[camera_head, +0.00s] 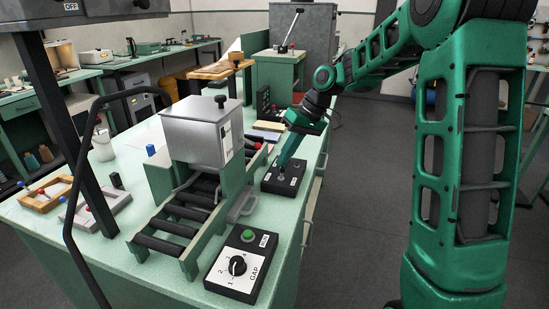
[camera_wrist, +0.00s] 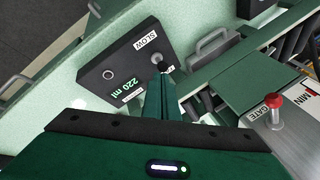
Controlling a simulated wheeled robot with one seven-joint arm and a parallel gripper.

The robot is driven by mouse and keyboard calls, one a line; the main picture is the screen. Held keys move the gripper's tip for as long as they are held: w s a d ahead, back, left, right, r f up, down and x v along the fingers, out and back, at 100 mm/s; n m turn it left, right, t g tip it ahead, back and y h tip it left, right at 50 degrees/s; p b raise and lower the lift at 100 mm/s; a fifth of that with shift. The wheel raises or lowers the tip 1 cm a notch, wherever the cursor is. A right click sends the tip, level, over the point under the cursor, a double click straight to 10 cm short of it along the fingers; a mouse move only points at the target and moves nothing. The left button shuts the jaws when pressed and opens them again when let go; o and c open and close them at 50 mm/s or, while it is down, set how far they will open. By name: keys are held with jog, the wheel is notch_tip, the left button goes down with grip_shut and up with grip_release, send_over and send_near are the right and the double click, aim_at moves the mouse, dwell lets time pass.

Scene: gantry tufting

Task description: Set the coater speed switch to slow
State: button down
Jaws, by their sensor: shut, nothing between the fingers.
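The coater speed box is a dark box (camera_head: 272,186) on the green bench, right of the roller conveyor. In the wrist view the box (camera_wrist: 120,62) shows a "SLOW" label (camera_wrist: 150,47), a green "220 ml" readout (camera_wrist: 125,88) and a small round pale spot. A short switch lever with a grey round knob (camera_wrist: 166,58) stands near the SLOW label. A second label lies partly behind my fingers and I cannot read it. My gripper (camera_head: 281,173) is shut and empty, pointing down at the box. In the wrist view its fingertips (camera_wrist: 159,70) are right beside the knob; I cannot tell whether they touch.
A metal hopper (camera_head: 200,130) stands over the conveyor rollers (camera_head: 168,226). A box with a GAP dial (camera_head: 237,265) and green button is at the bench's near edge. A red-knobbed GATE lever (camera_wrist: 275,99) shows in the wrist view. Floor right of the bench is clear.

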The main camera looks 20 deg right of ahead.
jog(key=shift+s+d+y, duration=0.1)
jog(key=shift+d+y, duration=0.1)
jog(key=shift+y, duration=0.1)
jog(key=shift+a, duration=0.15)
jog(key=shift+w+a+f, duration=0.35)
jog(key=shift+w+a, duration=0.15)
jog(key=shift+w+r, duration=0.2)
jog(key=shift+w, duration=0.15)
jog(key=w+r, duration=0.2)
jog(key=w, duration=0.1)
jog(key=shift+d+r, duration=0.2)
jog(key=s+v, duration=0.1)
jog(key=v, duration=0.8)
jog(key=shift+d+f, duration=0.25)
jog(key=shift+d, duration=0.1)
